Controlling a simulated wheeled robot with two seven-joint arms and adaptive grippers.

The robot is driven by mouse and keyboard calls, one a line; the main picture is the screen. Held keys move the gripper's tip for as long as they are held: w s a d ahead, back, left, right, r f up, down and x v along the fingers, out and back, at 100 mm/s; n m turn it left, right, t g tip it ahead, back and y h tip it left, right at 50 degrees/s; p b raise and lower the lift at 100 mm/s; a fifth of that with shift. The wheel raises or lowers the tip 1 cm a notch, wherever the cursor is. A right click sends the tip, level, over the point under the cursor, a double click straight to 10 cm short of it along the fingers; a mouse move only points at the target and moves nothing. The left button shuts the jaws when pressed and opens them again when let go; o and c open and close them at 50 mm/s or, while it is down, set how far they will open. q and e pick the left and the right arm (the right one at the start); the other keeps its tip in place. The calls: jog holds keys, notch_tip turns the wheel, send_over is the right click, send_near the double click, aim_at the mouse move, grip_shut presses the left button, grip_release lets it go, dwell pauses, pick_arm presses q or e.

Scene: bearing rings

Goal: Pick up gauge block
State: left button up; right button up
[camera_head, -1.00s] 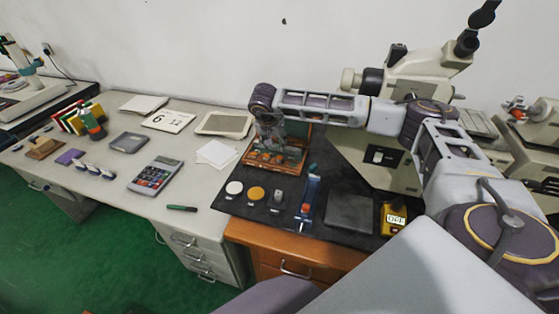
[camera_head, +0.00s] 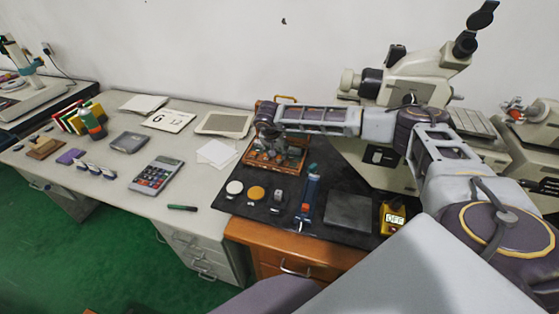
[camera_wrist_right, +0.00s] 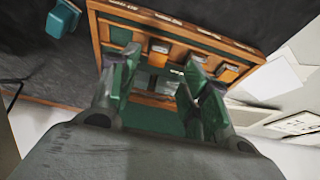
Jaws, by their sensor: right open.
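A wooden case (camera_head: 290,162) with a green-lined inside stands on the black mat. In the right wrist view the case (camera_wrist_right: 97,40) holds several small blocks, seemingly the gauge blocks, such as one with a grey top (camera_wrist_right: 160,47) and another (camera_wrist_right: 229,72). My right gripper (camera_head: 268,146) is over the case, its fingers pointing down. In the wrist view the right gripper (camera_wrist_right: 158,78) is open, its fingers apart at the case's inside. I cannot tell whether a finger touches a block. The palm hides part of the case. My left gripper is not in view.
On the black mat (camera_head: 240,207) are a white disc (camera_head: 234,188), an orange disc (camera_head: 256,193), a small grey item (camera_head: 277,196), a blue tool (camera_head: 308,195) and a dark plate (camera_head: 348,212). A microscope (camera_head: 410,80) stands behind my right arm. A calculator (camera_head: 156,174) lies left.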

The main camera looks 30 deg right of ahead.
aim_at(280, 157)
jog(key=shift+d+p+x, duration=0.2)
jog(key=shift+p+x, duration=0.4)
jog(key=shift+x, duration=2)
jog(key=shift+s, duration=0.1)
jog(key=shift+c, duration=0.5)
grip_shut()
